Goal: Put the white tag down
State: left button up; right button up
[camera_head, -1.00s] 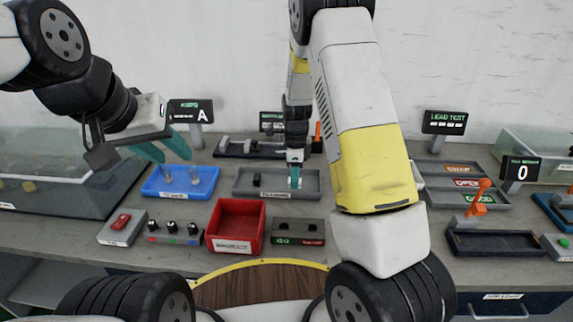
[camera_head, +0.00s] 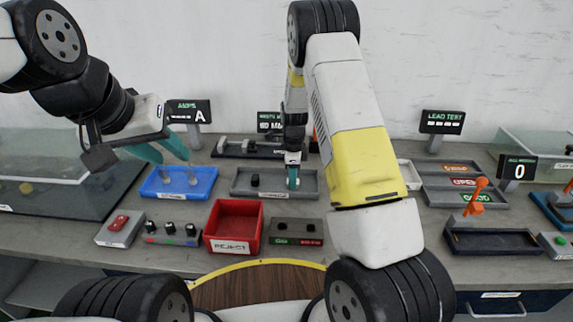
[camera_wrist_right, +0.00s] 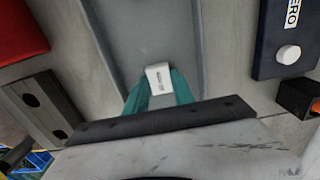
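The white tag (camera_wrist_right: 159,78) shows in the right wrist view between the two teal fingertips of my right gripper (camera_wrist_right: 160,90), which are closed on its sides. It is over the floor of the long grey tray (camera_wrist_right: 211,40); I cannot tell whether it touches the floor. In the head view my right gripper (camera_head: 293,183) is low in the right half of that tray (camera_head: 236,190), and the tag is mostly hidden there.
The blue tray (camera_head: 180,194) with metal pieces is to the left. A red reject bin (camera_head: 234,247) and a two-hole block (camera_head: 297,232) are in front.

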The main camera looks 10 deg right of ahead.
jog(key=o, duration=0.4)
jog(key=shift+o, duration=0.2)
jog(key=s+r+n+t+y, duration=0.1)
jog(key=s+r+n, duration=0.25)
jog(key=r, duration=1.65)
jog(key=s+r+n+t, duration=0.1)
jog(key=s+r+n, duration=0.3)
jog(key=s, duration=0.4)
jog(key=s+d+r+n+t, duration=0.1)
jog(key=s+r+n+t, duration=0.1)
jog(key=s+r+n, duration=0.3)
jog(key=s+r+n+t+y, duration=0.1)
jog(key=s+r+n, duration=0.3)
jog(key=s+n, duration=0.4)
jog(key=s+t, duration=0.1)
jog(key=s, duration=0.4)
jog(key=shift+s+d+r, duration=0.2)
jog(key=shift+d, duration=0.05)
